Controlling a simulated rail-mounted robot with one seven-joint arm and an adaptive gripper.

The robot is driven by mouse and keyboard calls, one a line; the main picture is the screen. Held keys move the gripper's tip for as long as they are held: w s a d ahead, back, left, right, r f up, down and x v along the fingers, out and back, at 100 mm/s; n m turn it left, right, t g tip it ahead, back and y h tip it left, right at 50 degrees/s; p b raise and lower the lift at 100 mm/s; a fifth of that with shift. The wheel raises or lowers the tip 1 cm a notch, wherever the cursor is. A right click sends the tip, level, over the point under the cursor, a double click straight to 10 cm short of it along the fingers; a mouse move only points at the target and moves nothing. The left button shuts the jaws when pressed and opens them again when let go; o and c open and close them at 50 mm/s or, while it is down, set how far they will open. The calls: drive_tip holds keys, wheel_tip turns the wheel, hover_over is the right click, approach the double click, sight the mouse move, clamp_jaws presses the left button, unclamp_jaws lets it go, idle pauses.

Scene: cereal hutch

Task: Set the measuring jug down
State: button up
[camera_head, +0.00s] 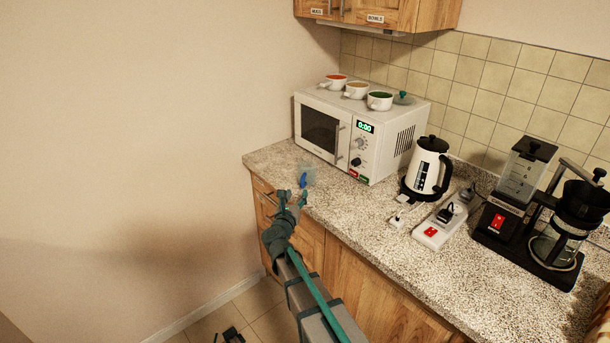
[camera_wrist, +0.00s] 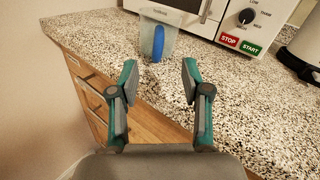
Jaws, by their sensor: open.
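The measuring jug (camera_wrist: 172,40) is a clear vessel with a blue handle. It stands upright on the speckled countertop (camera_wrist: 250,100), in front of the microwave. In the head view the jug (camera_head: 309,174) is small and faint, near the counter's front edge. My gripper (camera_wrist: 160,78) is open, with its fingers on either side of an empty gap. In the wrist view the jug is beyond the fingertips and apart from them. In the head view my gripper (camera_head: 292,197) is just in front of the jug, at the counter edge.
The white microwave (camera_head: 375,145) stands behind the jug, with several cups on top. A kettle (camera_head: 427,168), a power strip (camera_head: 440,228) and a coffee maker (camera_head: 560,235) stand to the right. Counter between the jug and the power strip is mostly clear. Wooden drawers (camera_wrist: 90,100) are below.

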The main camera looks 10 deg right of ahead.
sight(302, 179)
drive_tip(key=p+x, duration=0.2)
drive_tip(key=x, duration=0.3)
drive_tip(key=shift+w+d, duration=0.1)
drive_tip(key=shift+w, duration=0.2)
drive_tip(key=shift+w+d+r+p, duration=0.2)
drive_tip(key=shift+w+r+p, duration=0.05)
drive_tip(key=shift+w+p, duration=0.25)
drive_tip(key=p+x, duration=0.2)
drive_tip(key=x, duration=0.1)
drive_tip(key=shift+w+r, duration=0.1)
drive_tip(key=shift+w, duration=0.15)
drive_tip(key=shift+w+d, duration=0.2)
drive_tip(key=shift+w, duration=0.05)
drive_tip(key=shift+c, duration=0.2)
clamp_jaws()
